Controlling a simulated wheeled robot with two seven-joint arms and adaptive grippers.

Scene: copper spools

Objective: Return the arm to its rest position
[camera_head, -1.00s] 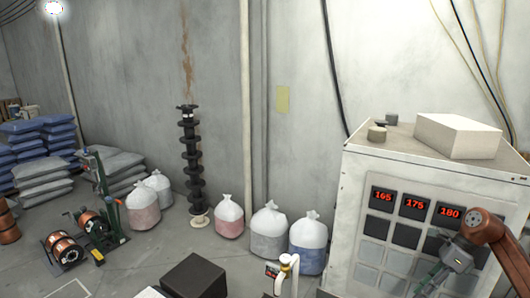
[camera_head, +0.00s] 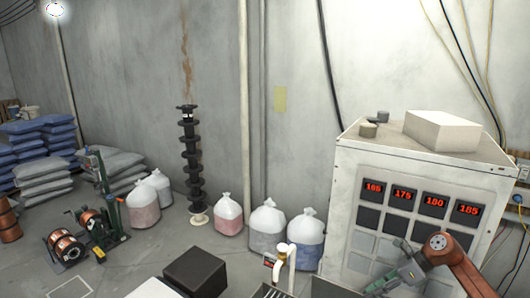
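My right arm (camera_head: 447,252), orange-brown, comes in at the lower right, in front of the white cabinet (camera_head: 343,190). Its gripper (camera_head: 385,286) points down and left, before the lower part of the cabinet's front panel. The fingers are small and partly cut by the bottom of the picture, so I cannot tell whether they are open or shut. No held object can be made out. My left arm and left gripper are not in view.
The cabinet front has red number displays (camera_head: 434,202); a white block (camera_head: 441,130) lies on top. Filled bags (camera_head: 306,238) stand along the wall. A black box (camera_head: 195,272) and a white pipe (camera_head: 290,262) are at bottom centre. Copper spools (camera_head: 67,248) stand at left.

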